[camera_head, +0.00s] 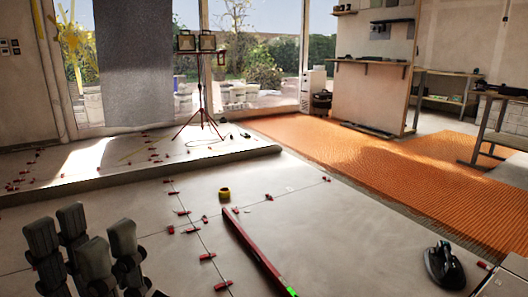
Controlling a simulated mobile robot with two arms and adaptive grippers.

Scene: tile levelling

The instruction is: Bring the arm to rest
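My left gripper (84,243) is at the lower left corner of the head view. Its dark fingers point up and stand apart, with nothing seen between them. It is over the near left part of the tiled floor, and its lower part is cut off by the picture's edge. My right gripper is not in view.
A long red level (250,250) lies on the grey tiles, with red clips along the joints. A yellow tape roll (224,194) lies beyond it. A black handled tool (443,266) stands at right. A tripod lamp (200,90) stands on the raised slab (150,178). Orange matting (340,150) lies behind.

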